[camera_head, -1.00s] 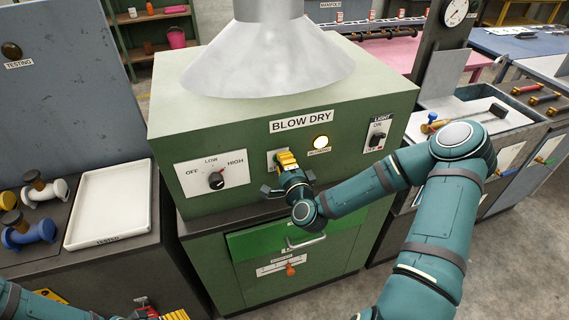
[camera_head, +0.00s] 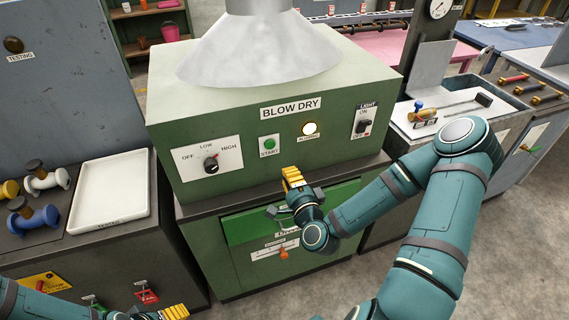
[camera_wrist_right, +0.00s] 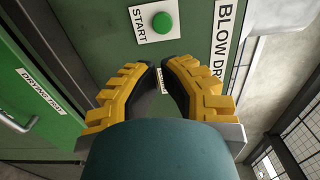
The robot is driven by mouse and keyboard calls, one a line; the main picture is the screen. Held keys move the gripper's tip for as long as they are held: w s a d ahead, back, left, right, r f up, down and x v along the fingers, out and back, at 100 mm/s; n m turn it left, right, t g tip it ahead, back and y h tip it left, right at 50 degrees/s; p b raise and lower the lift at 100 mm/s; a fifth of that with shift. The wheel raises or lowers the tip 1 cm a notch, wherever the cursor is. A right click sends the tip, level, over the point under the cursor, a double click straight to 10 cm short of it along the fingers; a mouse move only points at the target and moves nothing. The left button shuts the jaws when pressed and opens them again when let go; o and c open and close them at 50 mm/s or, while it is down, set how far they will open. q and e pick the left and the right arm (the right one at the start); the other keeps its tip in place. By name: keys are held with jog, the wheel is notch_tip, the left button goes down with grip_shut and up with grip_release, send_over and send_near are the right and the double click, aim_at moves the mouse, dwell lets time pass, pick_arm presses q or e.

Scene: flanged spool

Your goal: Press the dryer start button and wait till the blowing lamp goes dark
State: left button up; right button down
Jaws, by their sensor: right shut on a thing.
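The green start button (camera_head: 269,145) sits on its white START plate on the front of the dryer (camera_head: 330,85); it also shows in the right wrist view (camera_wrist_right: 162,22). The blowing lamp (camera_head: 310,129), right of the button, is lit and bright. My right gripper (camera_head: 291,174) is below the button and apart from it, in front of the panel's lower edge. Its jaws are closed to a narrow gap, and what they hold cannot be made out. The right wrist view shows its fingers (camera_wrist_right: 162,68) below the button. My left gripper (camera_head: 175,312) is partly cut off at the bottom edge.
A heat knob (camera_head: 211,163) and a light switch (camera_head: 363,125) flank the button and lamp. A green drying-tray drawer (camera_head: 245,226) is below the panel. A white tray (camera_head: 110,193) and several spools (camera_head: 40,215) stand at left.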

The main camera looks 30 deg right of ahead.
pick_arm(q)
jog(key=shift+r+p, duration=0.5)
jog(key=shift+r, duration=0.35)
pick_arm(e)
jog(key=shift+s+a, duration=0.15)
jog(key=shift+s, duration=0.4)
jog(key=shift+a+f, duration=0.1)
jog(key=s+a+f+n+g+y+b, duration=0.3)
jog(key=a+f+n+g+y, duration=0.55)
jog(key=a+f+n, duration=0.65)
pick_arm(q)
jog(key=f, duration=0.1)
jog(key=f+b, duration=0.1)
jog(key=f, duration=0.3)
jog(key=shift+s+d+b, duration=0.1)
jog(key=shift+s+b, duration=0.15)
jog(key=shift+b, duration=0.15)
pick_arm(e)
jog(key=s+a+f+n+g, duration=0.3)
jog(key=s+a+f+g, duration=0.3)
jog(key=s+g, duration=0.1)
jog(key=shift+s+f+n+h, duration=0.15)
jog(key=shift+s+n+h, duration=0.2)
jog(key=shift+s+n, duration=0.05)
pick_arm(q)
jog(key=shift+d, duration=0.1)
pick_arm(e)
jog(key=shift+d, duration=0.1)
